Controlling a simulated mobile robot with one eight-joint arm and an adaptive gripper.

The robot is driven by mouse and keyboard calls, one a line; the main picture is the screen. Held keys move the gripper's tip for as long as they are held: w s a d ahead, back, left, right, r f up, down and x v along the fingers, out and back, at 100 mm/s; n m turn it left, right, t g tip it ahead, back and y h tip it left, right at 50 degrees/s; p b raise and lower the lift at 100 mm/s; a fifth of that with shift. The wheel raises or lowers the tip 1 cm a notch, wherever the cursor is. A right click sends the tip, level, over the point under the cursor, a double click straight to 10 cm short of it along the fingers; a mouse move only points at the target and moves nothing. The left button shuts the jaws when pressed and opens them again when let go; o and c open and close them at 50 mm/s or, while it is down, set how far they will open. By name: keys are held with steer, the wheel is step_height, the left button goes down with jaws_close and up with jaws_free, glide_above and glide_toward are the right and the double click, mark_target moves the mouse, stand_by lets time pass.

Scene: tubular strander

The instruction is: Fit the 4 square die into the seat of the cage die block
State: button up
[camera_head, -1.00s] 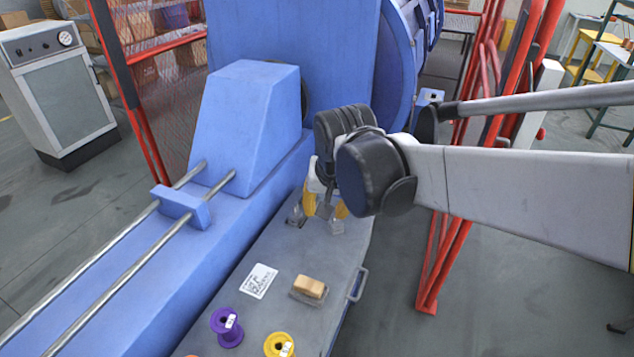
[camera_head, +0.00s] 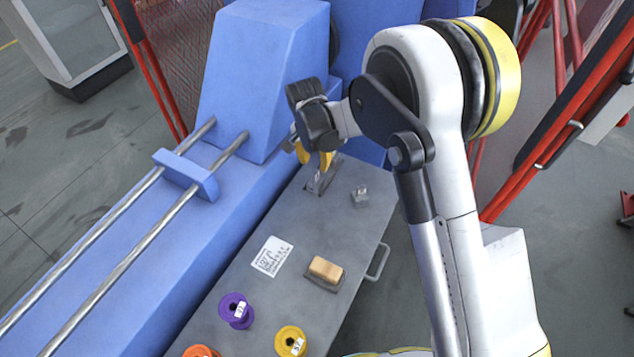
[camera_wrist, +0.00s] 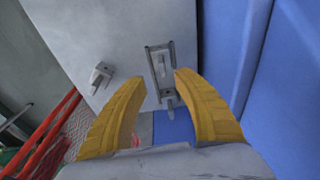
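My gripper (camera_head: 314,158) is over the far end of the grey bench top. In the wrist view its yellow fingers (camera_wrist: 160,79) are spread apart, with nothing seen held. A grey metal fixture with two thin rails (camera_wrist: 158,60) lies beneath and between the fingertips; it also shows in the head view (camera_head: 318,182). A small grey piece (camera_wrist: 168,96) and a shiny pin show at its near end. A separate small grey block with a raised stub (camera_wrist: 100,75) stands apart on the bench, also in the head view (camera_head: 360,196). I cannot tell which piece is the 4 square die.
The bench top (camera_head: 300,218) bears a white label sheet (camera_head: 272,256), a wooden block on a dark plate (camera_head: 325,271), a purple spool (camera_head: 236,310) and a yellow spool (camera_head: 290,342). The blue machine (camera_head: 262,75) borders the bench at left. Red frame posts (camera_head: 560,110) stand at right.

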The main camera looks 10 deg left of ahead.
mark_target(315, 172)
steer(key=f+b, duration=0.1)
steer(key=f, duration=0.1)
steer(key=f+b, duration=0.1)
steer(key=f, duration=0.1)
steer(key=w+f, duration=0.1)
steer(key=f, duration=0.1)
steer(key=shift+w+f+b, duration=0.1)
steer(key=shift+f+b, duration=0.2)
steer(key=shift+b, duration=0.1)
steer(key=shift+r, duration=0.1)
steer(key=shift+c, duration=0.4)
jaws_close()
